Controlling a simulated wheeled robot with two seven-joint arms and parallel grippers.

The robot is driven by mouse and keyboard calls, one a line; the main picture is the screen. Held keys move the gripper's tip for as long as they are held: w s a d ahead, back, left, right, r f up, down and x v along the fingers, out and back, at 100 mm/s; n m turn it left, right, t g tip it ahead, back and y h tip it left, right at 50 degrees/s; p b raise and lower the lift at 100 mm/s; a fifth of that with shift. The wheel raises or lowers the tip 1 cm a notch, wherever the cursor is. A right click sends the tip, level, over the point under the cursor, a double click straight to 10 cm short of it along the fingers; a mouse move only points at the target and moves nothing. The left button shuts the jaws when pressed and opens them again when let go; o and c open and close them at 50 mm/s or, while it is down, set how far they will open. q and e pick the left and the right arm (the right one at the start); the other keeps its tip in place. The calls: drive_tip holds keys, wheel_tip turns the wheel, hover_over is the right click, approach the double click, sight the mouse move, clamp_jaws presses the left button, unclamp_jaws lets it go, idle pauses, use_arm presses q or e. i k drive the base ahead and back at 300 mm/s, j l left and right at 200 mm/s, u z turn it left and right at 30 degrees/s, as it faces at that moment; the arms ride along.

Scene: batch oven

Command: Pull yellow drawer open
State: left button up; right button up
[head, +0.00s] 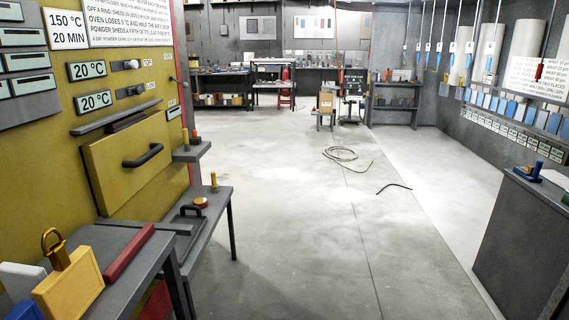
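A yellow front panel (112,165) with a dark bar handle (143,156) is set in the yellow oven wall (62,120) on the left. It looks closed, with no gap that I can make out. I cannot tell for sure whether it is a drawer or a door. A yellow block (68,287) with a gold ring on top stands on the grey table at the bottom left. Neither of my grippers is in view.
A grey table (140,275) holds a red bar (129,252) and a white block. A low grey stand (215,205) with a dark handled plate is below the panel. Open floor (300,230) lies to the right, with a coiled hose (343,155). A dark cabinet (520,235) stands far right.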

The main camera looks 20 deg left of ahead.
sight(119, 162)
drive_tip(key=i+l+u, duration=0.15)
drive_tip(key=i+u, duration=0.25)
drive_tip(key=i, duration=0.25)
drive_tip(key=i+l+u, duration=0.45)
drive_tip(key=i, duration=0.2)
drive_tip(key=i+l+u, duration=0.4)
drive_tip(key=i+l, duration=0.1)
drive_tip(key=i, duration=0.1)
